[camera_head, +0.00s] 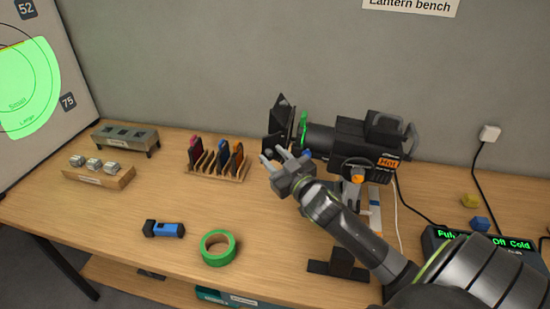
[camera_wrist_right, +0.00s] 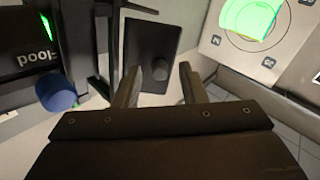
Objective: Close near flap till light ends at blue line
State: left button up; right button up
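The lantern (camera_head: 350,140) stands on the bench, with dark flaps at its left, front end. The near flap (camera_head: 271,144) is partly behind my right gripper (camera_head: 275,157). In the right wrist view the near flap (camera_wrist_right: 147,48) is a dark plate with a round knob (camera_wrist_right: 160,70). My open right fingers (camera_wrist_right: 160,88) are on either side of the knob's lower area; contact cannot be told. The green light patch (camera_head: 28,90) falls on the board at the left and also shows in the wrist view (camera_wrist_right: 250,15). I cannot make out the blue line. My left gripper is not in view.
A blue knob (camera_wrist_right: 55,93) is on the lantern's side. A slotted rack (camera_head: 215,172) of coloured pieces, a green tape roll (camera_head: 218,248) and a blue-black cylinder (camera_head: 164,229) lie left of my arm. A control box (camera_head: 480,243) and cables are at the right.

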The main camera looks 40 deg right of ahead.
jog(key=shift+s+f+b, duration=0.2)
jog(key=shift+s+b, duration=0.15)
jog(key=shift+s, duration=0.2)
jog(key=s+f+b, duration=0.1)
jog(key=s+b, duration=0.4)
jog(key=s, duration=1.1)
jog(key=shift+s+a, duration=0.15)
jog(key=shift+a, duration=0.05)
jog(key=shift+f, duration=0.1)
